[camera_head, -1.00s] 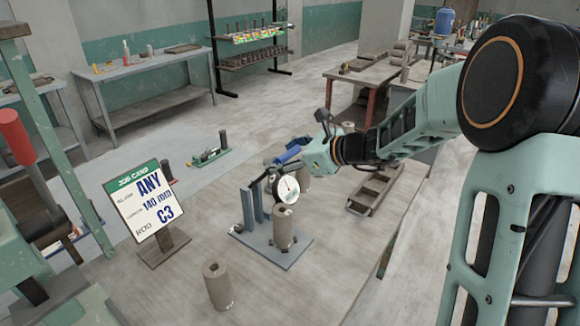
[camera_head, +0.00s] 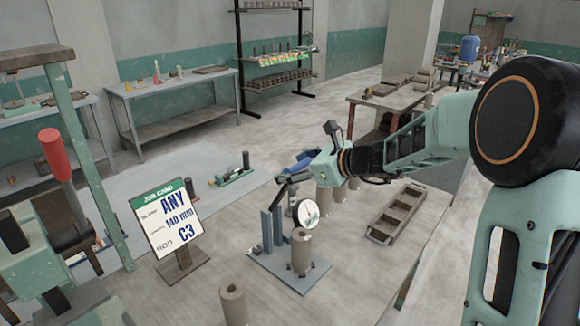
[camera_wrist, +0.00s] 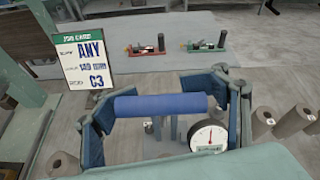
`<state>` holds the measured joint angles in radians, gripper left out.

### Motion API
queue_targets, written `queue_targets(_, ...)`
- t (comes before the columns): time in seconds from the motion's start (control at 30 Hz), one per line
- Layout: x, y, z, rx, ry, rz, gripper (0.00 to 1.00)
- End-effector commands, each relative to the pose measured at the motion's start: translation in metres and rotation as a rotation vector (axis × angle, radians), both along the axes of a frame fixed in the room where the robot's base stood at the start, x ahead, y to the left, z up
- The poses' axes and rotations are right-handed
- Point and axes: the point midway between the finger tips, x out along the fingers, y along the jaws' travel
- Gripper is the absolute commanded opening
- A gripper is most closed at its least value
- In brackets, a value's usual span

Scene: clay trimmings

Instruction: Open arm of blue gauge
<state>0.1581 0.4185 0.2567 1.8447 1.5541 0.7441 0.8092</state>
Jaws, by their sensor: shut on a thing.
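The blue gauge stands on a blue-grey base plate (camera_head: 318,274) with an upright blue post (camera_head: 272,230). Its white round dial (camera_head: 306,213) shows in the wrist view too (camera_wrist: 208,137). A grey clay rod (camera_head: 301,254) stands upright on the plate just below the dial. A dark arm (camera_head: 294,177) runs from the post top toward my gripper (camera_head: 302,168). In the wrist view, my gripper (camera_wrist: 160,105) is shut on a blue cylindrical handle (camera_wrist: 165,104), which lies crosswise between the fingers. The handle's join to the arm is hidden.
A job card (camera_head: 167,217) reading "ANY, 140 mm, C3" stands left of the gauge. A loose clay rod (camera_head: 233,303) stands in front. A divided tray (camera_head: 397,210) lies to the right. A green gauge (camera_wrist: 207,46) and a red gauge (camera_wrist: 146,50) lie behind.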

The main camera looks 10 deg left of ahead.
Motion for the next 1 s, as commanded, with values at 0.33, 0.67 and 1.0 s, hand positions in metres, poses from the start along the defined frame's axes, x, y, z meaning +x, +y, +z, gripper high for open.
queue_targets(0.33,-0.0006,0.0003,-0.0027,0.001,0.006,-0.001,0.11)
queue_targets(0.67,-0.001,0.0002,-0.004,0.0,0.008,0.0,0.11)
queue_targets(1.0,-0.0011,0.0,-0.0039,-0.002,0.007,0.0,0.71)
